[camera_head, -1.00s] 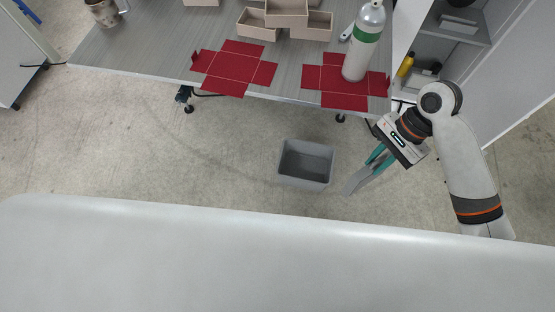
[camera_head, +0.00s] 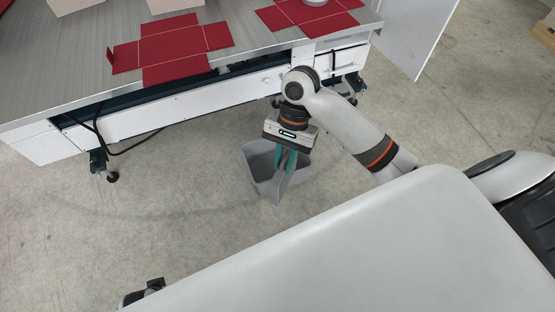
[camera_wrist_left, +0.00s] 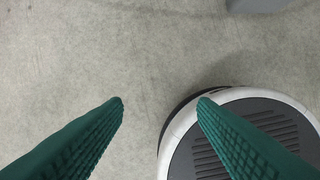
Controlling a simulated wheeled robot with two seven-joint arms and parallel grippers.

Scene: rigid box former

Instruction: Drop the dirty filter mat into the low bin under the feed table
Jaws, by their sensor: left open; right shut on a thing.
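My right gripper (camera_head: 284,160) hangs pointing down in the head view, shut on a thin grey sheet, the filter mat (camera_head: 278,188). The mat hangs below the teal fingers. The grey low bin (camera_head: 259,160) stands on the floor by the feed table, and the gripper and mat overlap it in the picture. I cannot tell whether the mat is above the opening or in front of the bin. My left gripper (camera_wrist_left: 160,105) is open and empty in the left wrist view, with bare floor between its fingertips.
The feed table (camera_head: 60,75) stands on castors beyond the bin, with red flat box blanks (camera_head: 172,42) on top. A black cable (camera_head: 120,150) hangs below its edge. Concrete floor around the bin is clear. A grey edge shows at the top of the left wrist view (camera_wrist_left: 256,4).

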